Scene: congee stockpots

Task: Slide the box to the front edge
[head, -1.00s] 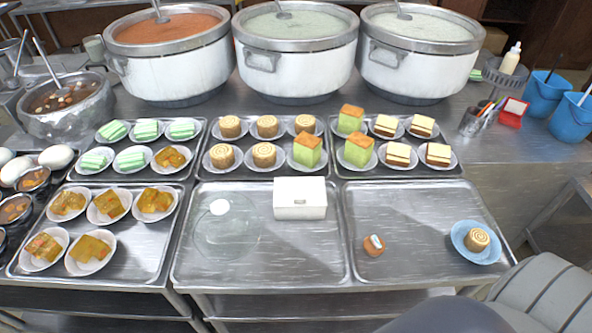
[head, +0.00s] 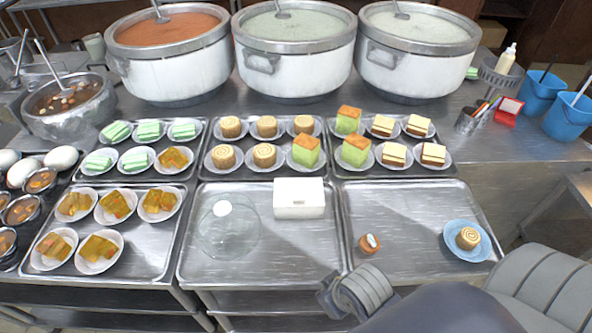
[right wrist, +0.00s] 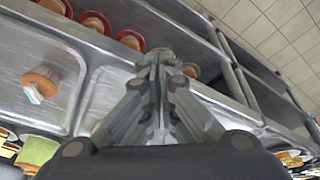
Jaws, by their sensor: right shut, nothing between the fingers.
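A white box (head: 299,199) sits at the back right of the middle front tray (head: 265,268), beside the divide to the right tray. A clear glass dome (head: 228,238) with a white knob is left of it. My right gripper (head: 327,292) is at the front edge of the table, in front of the box and apart from it. In the right wrist view its fingers (right wrist: 157,62) are together, with nothing between them. I cannot make out the box in that view. My left gripper is not in view.
A small brown pot (head: 369,244) and a blue plate (head: 484,250) with a rolled cake stand on the right tray (head: 410,215). Plates of cakes fill the trays behind. The middle tray is bare in front of the box.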

